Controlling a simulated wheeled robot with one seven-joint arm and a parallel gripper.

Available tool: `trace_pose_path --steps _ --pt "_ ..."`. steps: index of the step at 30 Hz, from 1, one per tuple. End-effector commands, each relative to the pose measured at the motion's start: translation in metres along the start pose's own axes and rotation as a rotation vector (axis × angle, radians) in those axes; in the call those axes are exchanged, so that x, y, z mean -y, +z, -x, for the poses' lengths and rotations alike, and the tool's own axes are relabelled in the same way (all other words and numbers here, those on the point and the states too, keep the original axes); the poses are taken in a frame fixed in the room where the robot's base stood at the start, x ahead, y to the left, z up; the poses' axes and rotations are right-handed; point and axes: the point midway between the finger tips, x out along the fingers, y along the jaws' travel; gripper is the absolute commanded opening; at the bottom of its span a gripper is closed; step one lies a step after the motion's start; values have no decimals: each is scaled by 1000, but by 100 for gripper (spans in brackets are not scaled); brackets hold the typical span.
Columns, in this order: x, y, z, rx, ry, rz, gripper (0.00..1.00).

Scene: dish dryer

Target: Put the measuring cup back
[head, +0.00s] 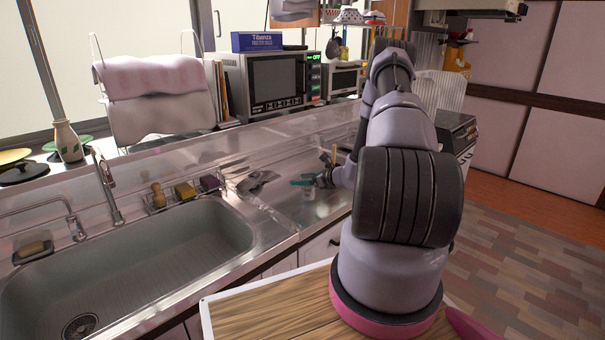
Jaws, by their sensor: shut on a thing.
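My gripper (318,180) is small in the head view, low over the steel counter to the right of the sink. It is shut on a small pale cup with a teal part (301,182) at its top, which looks like the measuring cup. The cup sits at the left side of the fingers, close above or on the counter; I cannot tell which. The fingertips are too small to see in detail, and my arm hides part of the counter behind them.
The sink (180,240) lies left, with a faucet (108,190) and sponges (185,192) along its back. A crumpled grey item (257,181) lies left of the gripper. A dish rack with a pink cloth (150,78) and a microwave (268,80) stand behind.

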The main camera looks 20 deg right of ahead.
Motion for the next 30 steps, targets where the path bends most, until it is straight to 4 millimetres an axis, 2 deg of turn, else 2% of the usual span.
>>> trace_pose_path --steps 3,14,15,16,25,30 --pt "0 -7 -3 1 0 -1 0" --pt "0 -10 -4 1 0 0 0" --pt "0 -9 -4 0 0 0 88" --pt "0 -9 -4 0 0 0 100" --pt "0 -6 -2 0 0 1 100" --pt "1 -7 20 -1 -3 0 100"
